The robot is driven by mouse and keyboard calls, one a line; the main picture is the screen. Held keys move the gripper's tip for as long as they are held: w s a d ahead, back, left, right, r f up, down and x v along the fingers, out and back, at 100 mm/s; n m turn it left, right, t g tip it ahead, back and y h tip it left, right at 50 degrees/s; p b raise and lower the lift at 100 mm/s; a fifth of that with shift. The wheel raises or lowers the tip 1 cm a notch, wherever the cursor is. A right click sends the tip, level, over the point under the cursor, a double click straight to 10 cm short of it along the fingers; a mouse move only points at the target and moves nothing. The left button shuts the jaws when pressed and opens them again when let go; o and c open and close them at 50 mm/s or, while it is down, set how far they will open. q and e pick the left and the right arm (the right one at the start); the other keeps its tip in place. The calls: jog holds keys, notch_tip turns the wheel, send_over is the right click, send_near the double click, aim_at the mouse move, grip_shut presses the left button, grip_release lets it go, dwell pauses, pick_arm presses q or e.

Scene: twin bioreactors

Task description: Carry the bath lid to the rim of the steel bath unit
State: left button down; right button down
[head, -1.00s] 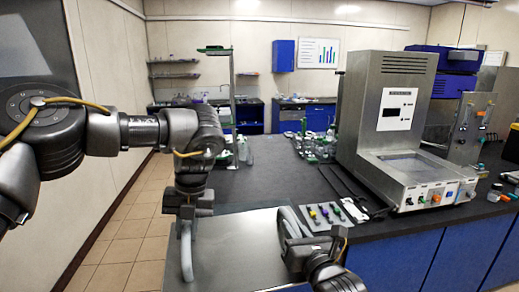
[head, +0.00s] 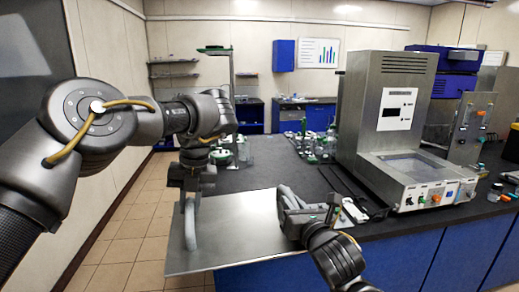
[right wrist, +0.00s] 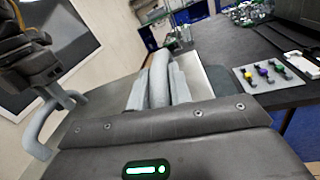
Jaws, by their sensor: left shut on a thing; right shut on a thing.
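The bath lid (head: 235,235) is a flat steel plate with two grey upright handles. It is held level at the near left edge of the dark bench. My left gripper (head: 190,200) is shut on the left handle. My right gripper (head: 292,212) is shut on the right handle, which shows between its fingers in the right wrist view (right wrist: 158,82). The steel bath unit (head: 388,110) stands on the bench to the right of the lid, with a tall back housing and a shallow rectangular bath (head: 412,165) in front. The lid is apart from it.
A small rack of coloured pieces (right wrist: 275,75) lies on the bench right of the lid, partly hidden by my right gripper in the head view. Dark flat bars (head: 350,190) lie between it and the bath unit. Green-topped glassware (head: 315,148) stands farther back.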

pick_arm(q)
jog(key=shift+w+r, duration=0.1)
jog(key=shift+r, duration=0.1)
pick_arm(e)
jog(key=shift+r, duration=0.2)
